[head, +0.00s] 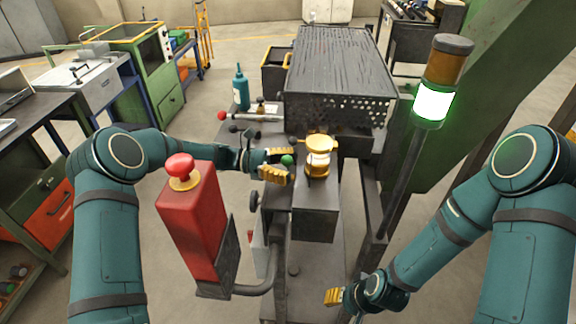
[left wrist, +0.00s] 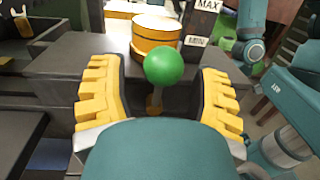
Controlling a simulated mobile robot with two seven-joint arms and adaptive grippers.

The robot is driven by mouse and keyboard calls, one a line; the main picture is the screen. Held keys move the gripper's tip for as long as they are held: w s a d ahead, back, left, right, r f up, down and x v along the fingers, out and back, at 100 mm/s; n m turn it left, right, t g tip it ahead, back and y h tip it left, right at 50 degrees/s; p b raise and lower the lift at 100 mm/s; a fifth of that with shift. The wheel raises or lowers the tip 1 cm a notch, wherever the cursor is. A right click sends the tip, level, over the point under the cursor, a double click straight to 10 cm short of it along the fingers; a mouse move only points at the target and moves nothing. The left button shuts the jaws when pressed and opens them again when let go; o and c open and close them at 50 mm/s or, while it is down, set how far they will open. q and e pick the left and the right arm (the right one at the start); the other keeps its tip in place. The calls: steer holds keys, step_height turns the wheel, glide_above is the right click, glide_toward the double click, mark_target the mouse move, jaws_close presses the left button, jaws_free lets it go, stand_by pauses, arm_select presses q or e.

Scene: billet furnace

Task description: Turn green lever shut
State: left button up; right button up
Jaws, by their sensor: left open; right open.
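In the left wrist view the green knob (left wrist: 164,67) tops a thin stem with a brassy base, standing nearly upright. My left gripper (head: 279,165) is open, its yellow ribbed fingers on either side of the lever; a gap shows between each finger and the stem in the left wrist view (left wrist: 158,95). My right gripper (head: 336,297) is low at the front, away from the lever; its far finger is partly hidden.
A red box with a red push button (head: 180,168) stands close beside my left forearm. A signal lamp lit green (head: 434,103) rises on a pole at the right. A teal bottle (head: 241,88) and a perforated dark cover (head: 340,75) are behind.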

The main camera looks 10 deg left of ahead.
arm_select(q)
jaws_close()
stand_by(0.5)
steer(key=m+b, duration=0.1)
steer(key=m, duration=0.1)
steer(key=s+m+b, duration=0.1)
steer(key=shift+s+f+m+b, duration=0.1)
steer(key=shift+f+m+b, duration=0.05)
steer(key=shift+m+b, duration=0.2)
steer(key=shift+s+f+m+y+b, duration=0.2)
steer(key=shift+m+b, duration=0.25)
steer(key=shift+m, duration=0.3)
steer(key=shift+s+r+m+y+b, duration=0.1)
steer(key=shift+s+m+b, duration=0.25)
steer(key=shift+m, duration=0.35)
